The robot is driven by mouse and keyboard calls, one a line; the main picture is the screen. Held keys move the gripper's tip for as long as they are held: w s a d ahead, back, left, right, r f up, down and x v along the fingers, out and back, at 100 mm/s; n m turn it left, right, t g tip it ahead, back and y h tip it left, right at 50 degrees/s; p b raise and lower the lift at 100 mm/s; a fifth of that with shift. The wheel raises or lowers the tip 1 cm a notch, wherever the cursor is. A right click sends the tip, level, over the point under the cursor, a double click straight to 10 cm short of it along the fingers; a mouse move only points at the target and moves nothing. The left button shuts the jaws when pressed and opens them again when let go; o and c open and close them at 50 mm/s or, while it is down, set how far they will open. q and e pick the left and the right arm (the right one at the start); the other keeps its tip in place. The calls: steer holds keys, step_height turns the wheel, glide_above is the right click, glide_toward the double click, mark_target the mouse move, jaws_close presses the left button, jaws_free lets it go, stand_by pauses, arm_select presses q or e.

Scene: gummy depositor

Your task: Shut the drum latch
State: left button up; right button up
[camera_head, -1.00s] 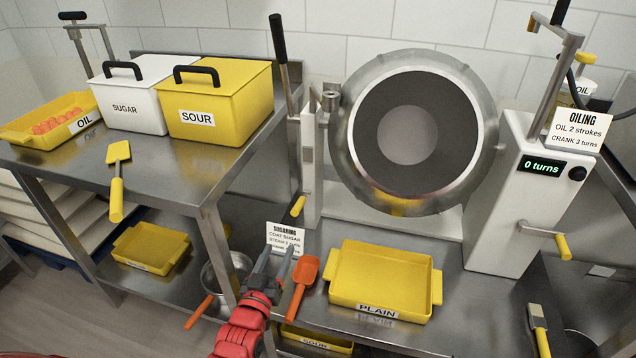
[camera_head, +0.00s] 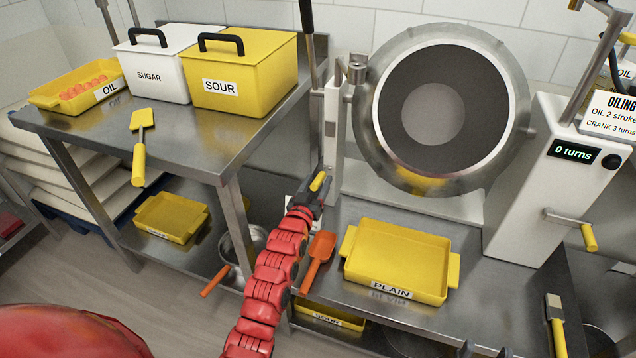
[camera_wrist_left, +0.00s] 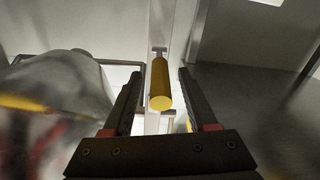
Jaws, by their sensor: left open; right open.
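The drum (camera_head: 443,108) is a round steel drum with a dark front face, standing on a white frame. The latch's yellow handle (camera_head: 318,181) is at the white post on the drum's left. My left gripper (camera_head: 312,190) is at this handle, partly covering it. In the left wrist view the yellow handle (camera_wrist_left: 160,85) lies between the two open fingers (camera_wrist_left: 157,95), with gaps beside it. My right gripper (camera_head: 486,350) shows only its tips at the bottom edge, open. Whether the latch is engaged cannot be told.
A yellow PLAIN tray (camera_head: 400,262) and an orange scoop (camera_head: 318,258) lie right of my left arm. The side table (camera_head: 190,150) with SUGAR and SOUR bins (camera_head: 245,75) is at left. The crank box (camera_head: 540,170) is at right.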

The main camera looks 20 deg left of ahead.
arm_select(q)
steer(key=shift+w+f, duration=0.1)
steer(key=shift+w, duration=0.25)
steer(key=shift+c, duration=0.2)
jaws_close()
stand_by(1.0)
